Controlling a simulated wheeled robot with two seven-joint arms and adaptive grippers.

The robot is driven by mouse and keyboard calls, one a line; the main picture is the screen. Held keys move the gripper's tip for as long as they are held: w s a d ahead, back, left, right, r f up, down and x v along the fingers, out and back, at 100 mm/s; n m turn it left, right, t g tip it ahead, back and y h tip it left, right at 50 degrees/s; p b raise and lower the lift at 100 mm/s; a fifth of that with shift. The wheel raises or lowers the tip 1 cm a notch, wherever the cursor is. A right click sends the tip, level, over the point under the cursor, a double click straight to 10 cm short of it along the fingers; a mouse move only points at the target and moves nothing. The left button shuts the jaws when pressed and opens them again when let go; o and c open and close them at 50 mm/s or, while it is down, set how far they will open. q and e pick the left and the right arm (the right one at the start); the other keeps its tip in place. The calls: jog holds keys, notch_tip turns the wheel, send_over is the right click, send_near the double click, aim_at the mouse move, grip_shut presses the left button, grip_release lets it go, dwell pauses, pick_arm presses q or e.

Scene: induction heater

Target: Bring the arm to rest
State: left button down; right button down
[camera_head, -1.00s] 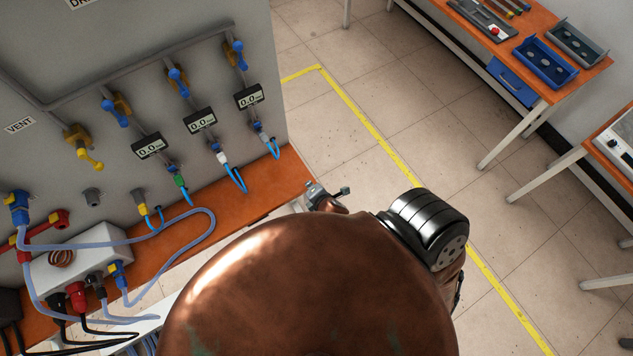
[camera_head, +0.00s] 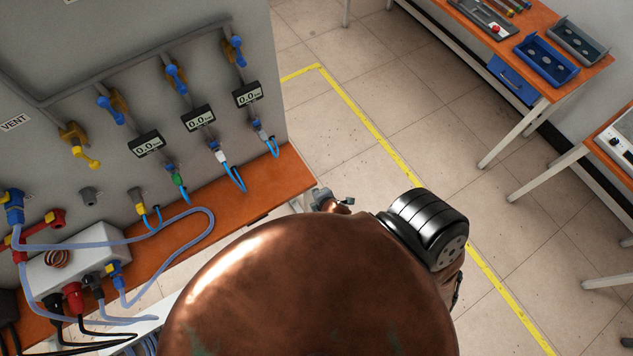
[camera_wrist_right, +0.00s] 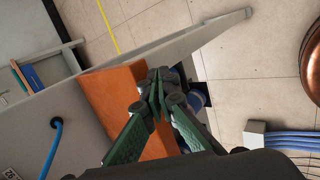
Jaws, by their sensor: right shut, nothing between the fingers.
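My right gripper (camera_wrist_right: 157,96) shows in the right wrist view with its green-sided fingers together and nothing between them. It is in front of the orange bench (camera_wrist_right: 122,88) in that picture; I cannot tell the gap. In the head view a small grey part of an arm (camera_head: 325,198) shows just off the right end of the bench (camera_head: 286,176). The rest of that arm is hidden behind my large copper-coloured body, and the fingers cannot be made out there. My left gripper is in neither view.
A grey panel (camera_head: 150,60) with valves, gauges and blue tubes stands along the bench. A white box (camera_head: 75,262) with hoses and cables sits on the bench at left. Open tiled floor (camera_head: 400,125) with yellow tape lies right of it. Another table (camera_head: 548,85) holds trays.

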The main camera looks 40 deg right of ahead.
dwell(0.3)
jog(key=s+f+m+g+y+b, duration=0.1)
jog(key=s+f+m, duration=0.15)
jog(key=f, duration=0.65)
jog(key=s+f+m+g+b, duration=0.1)
jog(key=s+f+b, duration=0.15)
jog(key=f, duration=0.65)
jog(key=s+d+f+m+g+y+b, duration=0.1)
jog(key=s+f+m+g+b, duration=0.3)
jog(key=s+f, duration=2.1)
jog(key=s+m, duration=0.1)
jog(key=m, duration=0.5)
jog(key=shift+s+d+f, duration=0.15)
jog(key=shift+s+d, duration=0.1)
jog(key=shift+s, duration=0.1)
jog(key=c, duration=2.7)
grip_release()
